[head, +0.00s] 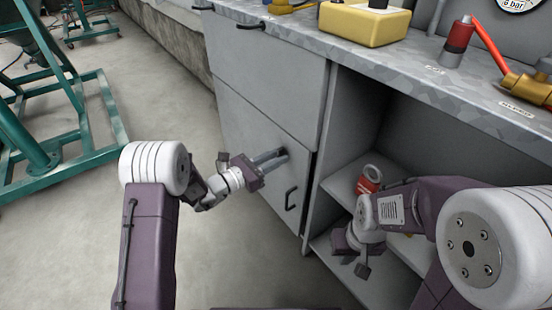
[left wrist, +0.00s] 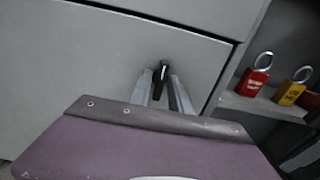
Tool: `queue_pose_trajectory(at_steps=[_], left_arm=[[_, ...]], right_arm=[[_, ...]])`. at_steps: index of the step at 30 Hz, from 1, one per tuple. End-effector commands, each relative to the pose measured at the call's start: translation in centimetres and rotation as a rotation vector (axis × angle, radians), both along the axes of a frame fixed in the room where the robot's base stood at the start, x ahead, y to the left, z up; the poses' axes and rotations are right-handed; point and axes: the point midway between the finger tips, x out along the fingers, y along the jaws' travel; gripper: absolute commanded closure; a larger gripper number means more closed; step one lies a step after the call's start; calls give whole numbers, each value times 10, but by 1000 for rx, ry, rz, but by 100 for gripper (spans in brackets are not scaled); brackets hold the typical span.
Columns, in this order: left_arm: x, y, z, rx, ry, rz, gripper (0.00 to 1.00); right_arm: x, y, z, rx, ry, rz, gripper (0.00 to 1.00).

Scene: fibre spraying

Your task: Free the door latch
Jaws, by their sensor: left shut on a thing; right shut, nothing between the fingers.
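The grey lower cabinet door (head: 250,150) is closed or nearly closed. My left gripper (head: 280,155) reaches its upper right part, with its two long fingers shut on a small dark piece that appears to be the door latch (left wrist: 162,72). In the left wrist view the fingers (left wrist: 162,92) lie on either side of this piece, which hides part of its shape. A black bar handle (head: 291,199) sits lower on the door, free of the gripper. My right gripper (head: 361,266) is shut and empty in front of the open shelf bay.
A red padlock (left wrist: 253,82) and a yellow padlock (left wrist: 290,92) stand on the shelf (head: 345,185) right of the door. The worktop (head: 375,62) above carries a yellow box (head: 363,24) and a red-handled valve (head: 530,88). A green frame (head: 90,150) stands left; the floor between is clear.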

Motion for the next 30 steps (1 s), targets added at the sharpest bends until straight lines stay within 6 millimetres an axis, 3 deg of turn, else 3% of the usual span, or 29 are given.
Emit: queue_pose_trajectory(at_steps=[16,17,18,26,30], left_arm=[[0,0,-1,19,-19,-1,100],[-1,0,-1,19,-19,-1,71],[-1,0,-1,18,-18,-1,67],[0,0,0,16,-19,0,67],[-8,13,4,15,-16,3,67]], right_arm=[[0,0,-1,0,0,0,100],[0,0,-1,0,0,0,100],[0,0,-1,0,0,0,100],[0,0,0,0,0,0,100],[0,0,12,0,0,0,100]])
